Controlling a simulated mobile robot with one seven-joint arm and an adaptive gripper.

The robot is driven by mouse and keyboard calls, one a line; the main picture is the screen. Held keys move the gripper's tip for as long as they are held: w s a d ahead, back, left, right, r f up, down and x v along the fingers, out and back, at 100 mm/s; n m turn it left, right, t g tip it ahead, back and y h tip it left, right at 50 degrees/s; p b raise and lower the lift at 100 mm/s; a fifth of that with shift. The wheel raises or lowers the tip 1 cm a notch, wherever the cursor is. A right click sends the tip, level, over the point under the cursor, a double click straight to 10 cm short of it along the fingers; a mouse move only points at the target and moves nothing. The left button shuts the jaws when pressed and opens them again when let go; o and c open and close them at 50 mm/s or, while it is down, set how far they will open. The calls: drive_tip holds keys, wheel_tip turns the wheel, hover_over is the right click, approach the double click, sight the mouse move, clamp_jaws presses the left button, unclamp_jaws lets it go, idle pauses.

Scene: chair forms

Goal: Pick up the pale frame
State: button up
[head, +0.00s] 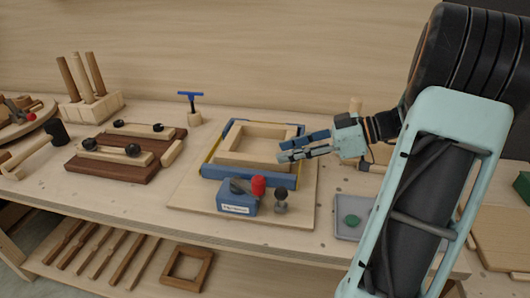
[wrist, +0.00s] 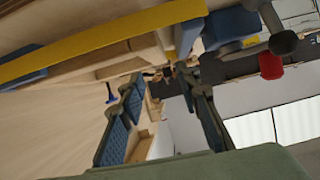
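The pale frame (head: 232,145) is a light wooden rectangle lying inside a blue and yellow holder (head: 232,172) on a pale board. My gripper (head: 281,148) comes in from the right, its fingers spread one above the other in the picture. The fingertips overlap the frame's right side, hiding part of it. I cannot tell whether they touch it. In the wrist view the two fingers (wrist: 160,95) stand apart with nothing held between them. The holder's yellow strip (wrist: 100,43) runs close by; pale wood lies beside it, but I cannot tell which piece is the frame.
A blue clamp block (head: 237,203) with a red knob and a dark knob (head: 281,201) stand in front of the holder. A grey tray (head: 350,228) with a green piece is at right. Brown boards (head: 125,165) lie left. A dark frame (head: 187,268) is on the lower shelf.

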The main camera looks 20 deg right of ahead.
sight(252, 157)
drive_tip(key=shift+w+d+f, duration=0.15)
drive_tip(key=shift+w+f, duration=0.05)
drive_tip(key=shift+f, duration=0.05)
drive_tip(key=x, duration=0.4)
drive_tip(key=shift+r, duration=0.2)
drive_tip(key=x, duration=0.6)
drive_tip(key=shift+w, duration=0.3)
clamp_jaws()
